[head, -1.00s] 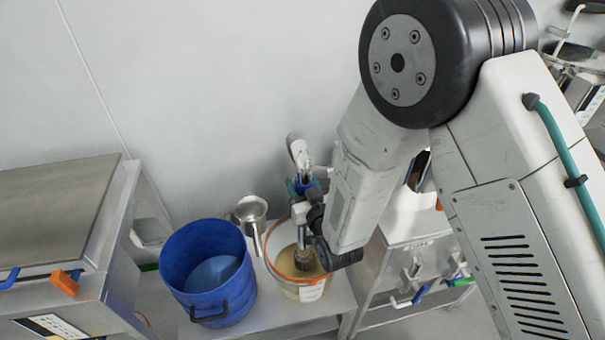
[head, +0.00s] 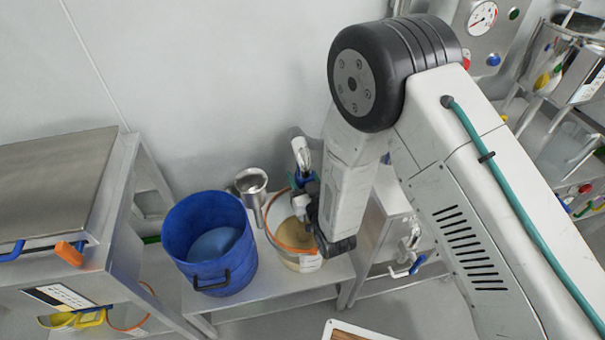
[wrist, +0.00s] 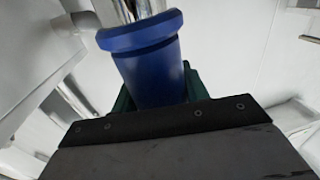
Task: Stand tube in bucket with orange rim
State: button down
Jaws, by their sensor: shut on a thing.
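The bucket with the orange rim (head: 277,241) is a pale pail holding tan material, standing on a low metal table in the head view. My gripper (head: 308,184) is above its back right part, partly hidden by my arm. It is shut on the tube, whose metal upper end (head: 301,151) rises above the jaws. In the wrist view the tube's blue flanged part (wrist: 152,68) sits between green fingers. The tube is roughly upright, leaning a little. Its lower end is hard to make out, so I cannot tell whether it touches the bucket's contents.
A blue bucket (head: 185,254) stands just left of the orange-rimmed one. A metal scoop (head: 251,181) is behind and between them. A steel cabinet (head: 115,225) is at the left, and other equipment stands at the right. The wall is close behind.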

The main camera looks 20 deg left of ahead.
jog(key=c, duration=0.7)
grip_release()
jog(key=shift+o, duration=0.2)
jog(key=shift+s, duration=0.1)
jog(key=v, duration=0.7)
jog(key=shift+s+d, duration=0.2)
jog(key=shift+d, duration=0.05)
